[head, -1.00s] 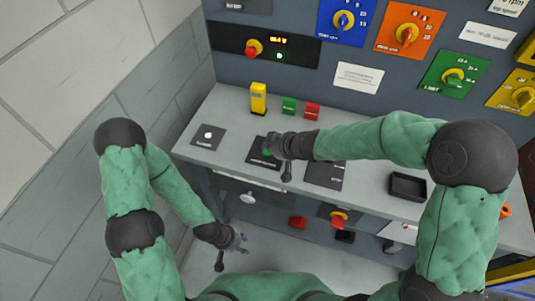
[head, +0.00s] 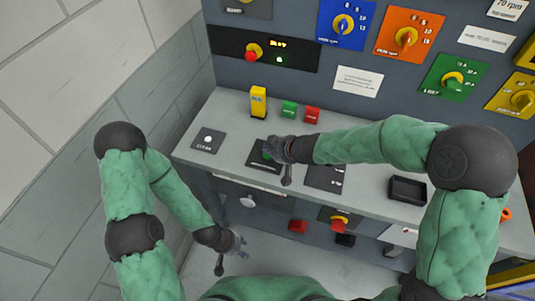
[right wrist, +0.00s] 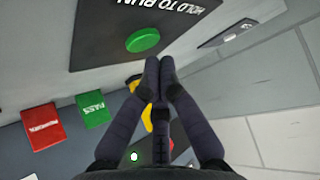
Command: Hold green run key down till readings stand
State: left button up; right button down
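The green run key (right wrist: 142,40) sits on a dark plate (right wrist: 100,25) lettered "HOLD TO RUN" in the right wrist view. In the head view the plate (head: 262,166) lies on the grey desk, with the key mostly behind my right gripper (head: 272,150). My right gripper (right wrist: 160,62) has its fingertips together beside the key, nothing between them; I cannot tell whether they touch it or whether it is down. The readout (head: 279,44) shows small yellow characters I cannot read, above a lit green lamp. My left gripper (head: 240,245) hangs low before the desk, its finger opening unclear.
Behind the plate stand a yellow block (head: 258,102), a green block (head: 289,108) and a red block (head: 312,115). Another dark plate (head: 208,140) is at left, and a black tray (head: 407,189) at right. Coloured knob panels cover the upright board.

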aim_at(268, 157)
jog(key=shift+f, duration=0.1)
dwell(0.3)
jog(key=shift+f+b, duration=0.3)
jog(key=shift+f+b, duration=0.35)
jog(key=shift+f, duration=0.2)
dwell(2.8)
dwell(1.5)
jog(key=shift+r+p, duration=0.95)
jog(key=shift+p, duration=0.05)
jog(key=shift+r, duration=0.1)
notch_tip(268, 157, up, 5)
jog(key=p, duration=0.5)
jog(key=shift+p, duration=0.3)
dwell(0.3)
